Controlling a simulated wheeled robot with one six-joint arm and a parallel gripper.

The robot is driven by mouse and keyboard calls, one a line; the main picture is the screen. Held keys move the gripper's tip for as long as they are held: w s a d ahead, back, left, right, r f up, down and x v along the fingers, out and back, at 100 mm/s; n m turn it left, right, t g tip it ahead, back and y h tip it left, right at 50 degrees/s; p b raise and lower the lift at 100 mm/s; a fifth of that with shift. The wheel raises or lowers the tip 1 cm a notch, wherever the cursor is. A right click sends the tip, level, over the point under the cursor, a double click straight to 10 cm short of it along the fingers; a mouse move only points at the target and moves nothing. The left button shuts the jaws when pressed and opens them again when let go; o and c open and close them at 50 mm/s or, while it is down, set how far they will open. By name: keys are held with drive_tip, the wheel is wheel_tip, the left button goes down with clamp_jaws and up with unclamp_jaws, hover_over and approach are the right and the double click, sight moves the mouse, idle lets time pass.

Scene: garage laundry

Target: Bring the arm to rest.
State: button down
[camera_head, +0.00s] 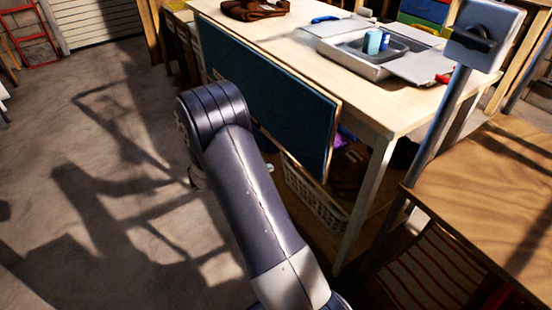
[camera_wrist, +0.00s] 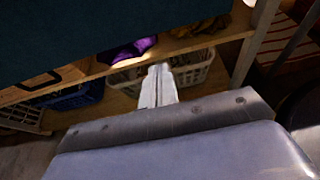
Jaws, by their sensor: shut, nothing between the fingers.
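In the wrist view my gripper (camera_wrist: 160,72) shows as two pale fingers side by side, shut with nothing between them. It points toward the open shelf under the table, and a white basket (camera_wrist: 192,68) shows behind its tips. In the head view my dark grey arm (camera_head: 245,185) rises from the bottom and bends over in front of the table's blue side panel (camera_head: 270,90). I cannot tell whether the arm touches the panel.
The wooden table (camera_head: 370,105) holds an open metal case (camera_head: 350,62), a blue cylinder (camera_head: 373,42) and a brown item (camera_head: 254,9). A white basket (camera_head: 315,198) stands underneath. A wooden surface (camera_head: 485,185) with a post is at right. The concrete floor (camera_head: 90,220) at left is clear.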

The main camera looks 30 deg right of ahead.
drive_tip(key=v, duration=0.4)
drive_tip(key=shift+a+f+p, duration=0.1)
drive_tip(key=shift+a+p, duration=0.25)
drive_tip(key=shift+a, duration=0.15)
drive_tip(key=shift+d, duration=0.1)
drive_tip(key=r+b+x, duration=0.2)
drive_tip(key=x, duration=1.1)
drive_tip(key=shift+d+b, duration=0.35)
drive_tip(key=shift+d, duration=0.1)
